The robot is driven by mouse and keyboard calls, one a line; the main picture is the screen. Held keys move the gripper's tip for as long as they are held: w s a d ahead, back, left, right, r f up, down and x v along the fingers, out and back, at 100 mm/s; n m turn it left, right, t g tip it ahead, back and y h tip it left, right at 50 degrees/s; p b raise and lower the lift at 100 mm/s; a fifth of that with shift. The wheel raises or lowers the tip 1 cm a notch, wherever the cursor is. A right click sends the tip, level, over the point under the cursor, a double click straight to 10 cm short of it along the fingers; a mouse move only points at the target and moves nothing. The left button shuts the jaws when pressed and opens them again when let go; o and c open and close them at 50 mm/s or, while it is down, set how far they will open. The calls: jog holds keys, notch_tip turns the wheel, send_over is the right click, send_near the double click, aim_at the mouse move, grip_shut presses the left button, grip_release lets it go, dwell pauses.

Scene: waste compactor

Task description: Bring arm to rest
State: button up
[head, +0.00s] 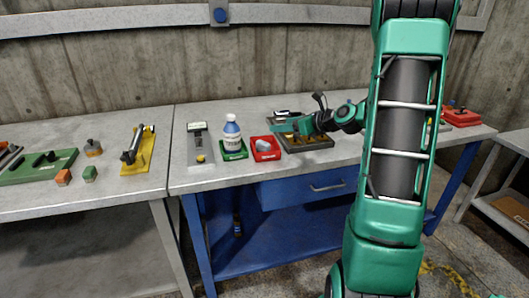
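My arm stands large in the right half of the head view.
A blue drawer (300,191) sits below.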

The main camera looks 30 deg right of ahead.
jog(key=shift+v, duration=0.85)
jog(key=s+a+f+n+g+h, duration=0.1)
jog(key=s+a+f+n+g, duration=0.1)
jog(key=s+a+n+g, duration=0.4)
jog(key=s+a+f+n+g, duration=0.1)
jog(key=s+a+f+n, duration=0.15)
jog(key=s+n, duration=0.6)
jog(key=s+a+n+g, duration=0.1)
jog(key=s+n+g, duration=0.2)
jog(key=s+n, duration=0.3)
jog(key=s+a+n+g+h, duration=0.1)
jog(key=s+n, duration=0.5)
jog(key=s, duration=1)
jog(key=shift+s+a+r+n+g+h, duration=0.2)
jog(key=shift+s+a+n+g+h, duration=0.15)
jog(key=shift+a+g, duration=0.65)
jog(key=shift+d, duration=0.2)
